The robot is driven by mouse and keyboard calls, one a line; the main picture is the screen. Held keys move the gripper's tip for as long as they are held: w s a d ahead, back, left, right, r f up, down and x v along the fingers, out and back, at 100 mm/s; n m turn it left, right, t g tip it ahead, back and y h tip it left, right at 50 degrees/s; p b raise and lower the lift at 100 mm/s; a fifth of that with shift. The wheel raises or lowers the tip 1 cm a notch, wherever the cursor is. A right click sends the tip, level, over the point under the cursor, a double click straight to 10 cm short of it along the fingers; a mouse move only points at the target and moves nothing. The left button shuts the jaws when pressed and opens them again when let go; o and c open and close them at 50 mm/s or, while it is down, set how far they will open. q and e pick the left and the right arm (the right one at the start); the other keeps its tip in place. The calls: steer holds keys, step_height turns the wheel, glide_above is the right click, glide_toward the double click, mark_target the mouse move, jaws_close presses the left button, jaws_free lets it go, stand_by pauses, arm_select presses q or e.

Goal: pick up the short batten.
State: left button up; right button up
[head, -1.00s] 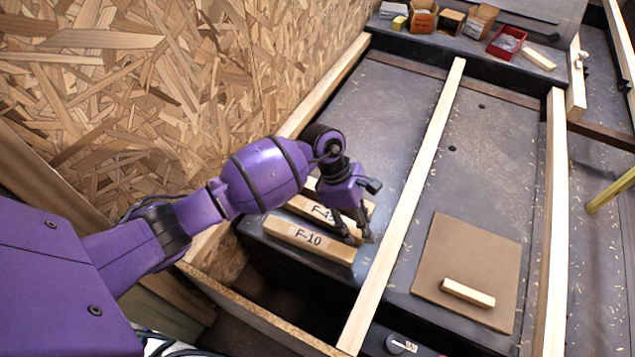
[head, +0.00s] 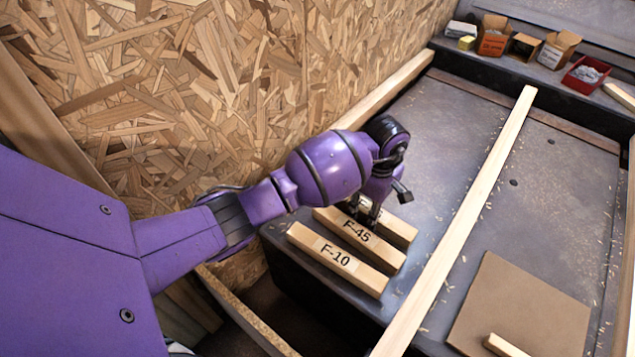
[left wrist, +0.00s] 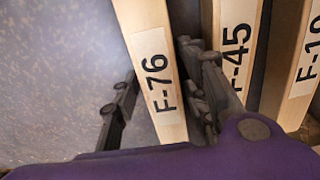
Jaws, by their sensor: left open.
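Three pale battens lie side by side on the grey surface: F-10 (head: 310,246), F-45 (head: 385,256) and F-76 (head: 402,232), the farthest, partly hidden by my arm. My left gripper (head: 365,212) is down at F-76 and open. In the left wrist view its fingers (left wrist: 160,108) stand on either side of F-76 (left wrist: 140,30), the right one between F-76 and F-45 (left wrist: 232,55). Whether they touch wood I cannot tell. Another small batten (head: 505,346) lies on a brown board, cut by the bottom edge. My right gripper is out of view.
A long pale rail (head: 462,222) runs beside the battens. The brown board (head: 520,305) lies beyond it. A chipboard wall (head: 190,90) rises at the left. Small boxes (head: 494,36) and a red tray (head: 585,76) stand at the back. The surface beyond the battens is clear.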

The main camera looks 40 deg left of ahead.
arm_select(q)
jaws_close()
steer(key=shift+r, duration=0.1)
